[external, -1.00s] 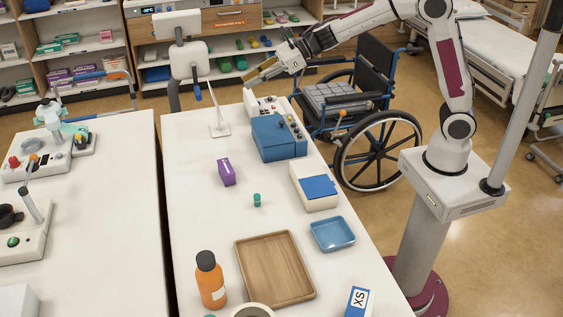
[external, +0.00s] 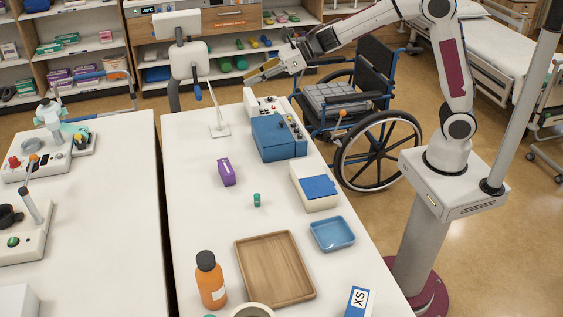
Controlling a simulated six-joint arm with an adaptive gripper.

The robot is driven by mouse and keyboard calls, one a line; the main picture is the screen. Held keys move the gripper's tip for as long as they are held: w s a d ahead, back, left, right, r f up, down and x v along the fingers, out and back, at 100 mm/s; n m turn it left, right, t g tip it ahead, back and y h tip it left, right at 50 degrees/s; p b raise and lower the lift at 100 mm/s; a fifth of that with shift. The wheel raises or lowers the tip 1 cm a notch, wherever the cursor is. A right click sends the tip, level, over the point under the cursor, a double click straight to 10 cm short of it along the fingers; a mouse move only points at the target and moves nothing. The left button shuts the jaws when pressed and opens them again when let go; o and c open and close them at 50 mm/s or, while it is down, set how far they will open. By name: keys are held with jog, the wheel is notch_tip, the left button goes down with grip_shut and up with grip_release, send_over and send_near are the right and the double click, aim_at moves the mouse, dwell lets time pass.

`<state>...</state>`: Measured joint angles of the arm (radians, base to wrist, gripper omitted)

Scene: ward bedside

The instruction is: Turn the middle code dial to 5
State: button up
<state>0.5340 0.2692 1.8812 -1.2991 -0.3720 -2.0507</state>
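A blue box (external: 272,142) stands near the far right edge of the white table, with a grey panel carrying small knobs or dials along its right side. Behind it is a small white box (external: 254,101) with several small dark and red controls. I cannot tell which of these is the middle code dial, and no numbers are readable. My gripper (external: 255,80) reaches in from the right and hangs over the far end of the table, above and just behind the white box. Its fingertips are too small to show whether they are open or whether they touch anything.
A white stand (external: 220,130) is left of the blue box. Nearer are a purple box (external: 227,173), a white case with a blue lid (external: 316,187), a blue tray (external: 333,234), a wooden tray (external: 275,268) and an orange bottle (external: 210,281). A wheelchair (external: 375,115) stands beside the table.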

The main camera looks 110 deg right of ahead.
jog(key=s+d+f+m+g+h, duration=0.2)
jog(key=s+d+f+m+h, duration=0.1)
jog(key=s+d+f+m, duration=0.1)
jog(key=m+g+y, duration=0.2)
jog(key=m+g, duration=0.2)
jog(key=g, duration=0.4)
send_near(297, 129)
jog(key=shift+s+a, duration=0.15)
jog(key=shift+a, duration=0.15)
jog(key=shift+f, duration=0.1)
jog(key=shift+d+x, duration=0.1)
jog(key=shift+x, duration=1.8)
jog(key=shift+d+x, duration=0.15)
jog(key=shift+x, duration=1.75)
grip_shut()
